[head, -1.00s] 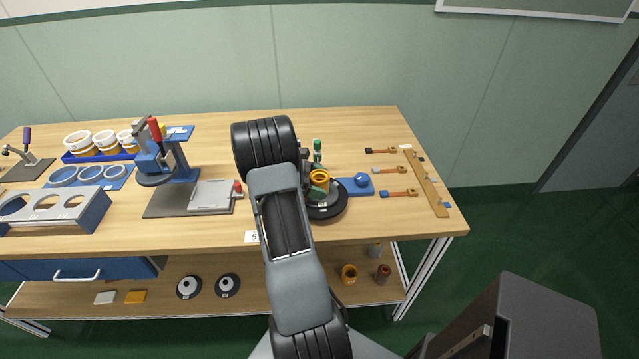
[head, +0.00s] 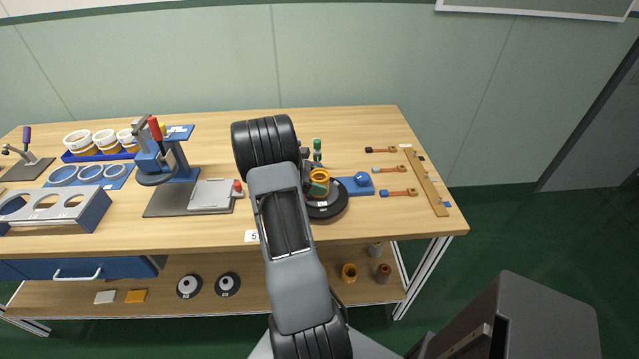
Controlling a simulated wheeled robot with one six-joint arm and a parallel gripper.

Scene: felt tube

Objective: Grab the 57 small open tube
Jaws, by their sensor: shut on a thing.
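A small open tube with an orange-yellow rim (head: 319,175) and a dark green side shows just right of my arm. It is upright, over the black round base (head: 328,208) on the table. My gripper (head: 309,178) is at the tube's left side, mostly hidden behind my own arm, and is shut on it. The fingertips and any number on the tube cannot be made out. Whether the tube touches the base below it is hard to tell.
A blue fixture (head: 361,181) and a green-topped tool (head: 317,150) stand close to the tube. A blue press (head: 170,165) stands left.

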